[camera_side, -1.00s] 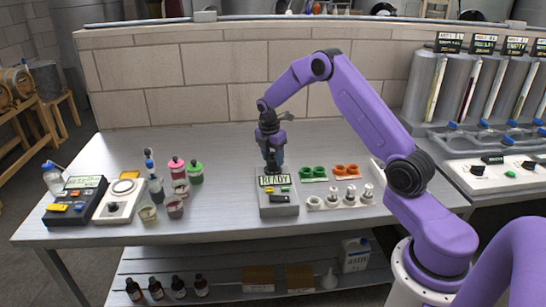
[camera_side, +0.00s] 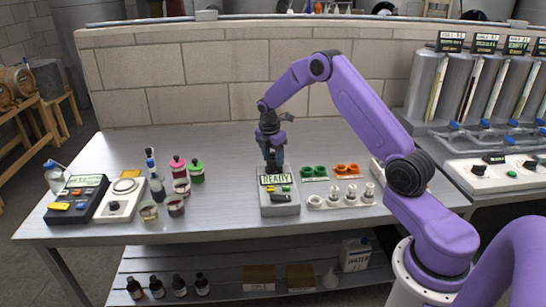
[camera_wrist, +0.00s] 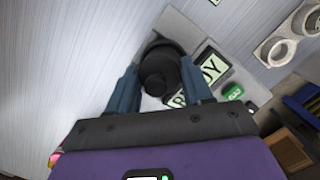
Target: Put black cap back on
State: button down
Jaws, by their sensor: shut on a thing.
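The black cap (camera_wrist: 157,72) is round with a raised knob, and in the wrist view it sits between my two blue fingers. My gripper (camera_side: 273,160) is shut on it and points down. The cap is over the back part of a grey device with a READY display (camera_side: 275,180); the device also shows in the wrist view (camera_wrist: 232,82). In the side view the cap is largely hidden behind the display and fingers. I cannot tell whether the cap touches the device or is fully seated on it.
White holders with cups (camera_side: 342,199) and green (camera_side: 313,171) and orange (camera_side: 346,169) ring pieces lie to the right. Pink-lidded (camera_side: 178,167) and green-lidded (camera_side: 196,172) jars stand to the left. The bench behind the device is clear.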

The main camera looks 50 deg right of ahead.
grip_release()
dwell(0.3)
jog(key=shift+r, duration=2.95)
grip_shut()
